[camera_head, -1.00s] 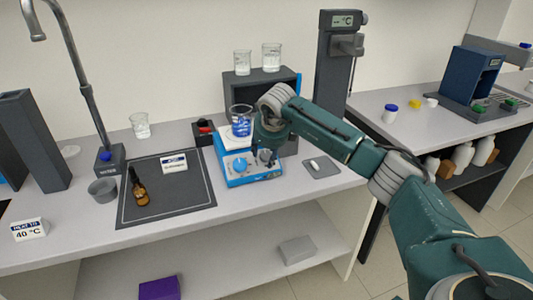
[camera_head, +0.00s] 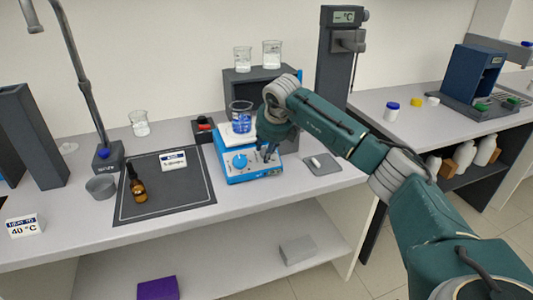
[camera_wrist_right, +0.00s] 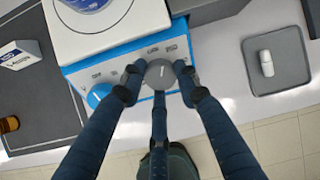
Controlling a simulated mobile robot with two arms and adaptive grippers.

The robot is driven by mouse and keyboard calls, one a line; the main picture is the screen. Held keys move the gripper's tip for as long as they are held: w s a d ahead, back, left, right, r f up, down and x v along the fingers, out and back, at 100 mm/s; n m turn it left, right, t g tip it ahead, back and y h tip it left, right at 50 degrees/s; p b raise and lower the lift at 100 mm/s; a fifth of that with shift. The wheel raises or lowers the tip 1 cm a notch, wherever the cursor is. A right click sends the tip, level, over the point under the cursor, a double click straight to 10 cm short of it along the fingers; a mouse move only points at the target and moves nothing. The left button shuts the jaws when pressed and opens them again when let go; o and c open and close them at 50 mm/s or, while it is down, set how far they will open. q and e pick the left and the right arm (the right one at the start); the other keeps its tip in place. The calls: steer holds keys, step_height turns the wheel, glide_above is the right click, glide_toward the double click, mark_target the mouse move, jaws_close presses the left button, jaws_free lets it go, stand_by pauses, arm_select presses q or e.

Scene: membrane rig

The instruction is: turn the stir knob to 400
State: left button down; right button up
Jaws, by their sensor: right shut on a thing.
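The blue hotplate stirrer (camera_head: 234,178) stands on the bench with a white top plate, and a beaker of blue liquid (camera_head: 241,118) sits on it. In the right wrist view its grey stir knob (camera_wrist_right: 160,74) has a white pointer line near the top. My right gripper (camera_wrist_right: 160,82) is shut on this knob, with fingers on its left, right and near sides. In the head view my right gripper (camera_head: 267,154) is at the right of the stirrer's front panel. A blue knob (camera_head: 240,160) is left of it, untouched. My left gripper is not in view.
A grey pad (camera_head: 322,164) with a small white piece lies right of the stirrer. A dark mat (camera_head: 165,205) with an amber bottle (camera_head: 138,188) and a label card is on the left. A dark shelf block (camera_head: 262,82) stands behind.

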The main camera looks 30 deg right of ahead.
steer(key=m+b, duration=0.1)
steer(key=m, duration=0.2)
steer(key=m+b, duration=0.1)
steer(key=m, duration=0.2)
steer(key=shift+s+d+f+y, duration=0.1)
steer(key=shift+d+f+y, duration=0.1)
steer(key=shift+y, duration=0.2)
steer(key=m+b, duration=0.1)
steer(key=m, duration=0.2)
steer(key=shift+m+t, duration=0.3)
steer(key=shift+m+y+b, duration=0.3)
steer(key=shift+m+b, duration=0.3)
steer(key=shift+m, duration=0.9)
steer(key=shift+s+a, duration=0.1)
steer(key=o, duration=1)
steer(key=shift+o, duration=0.7)
steer(key=shift+r, duration=0.15)
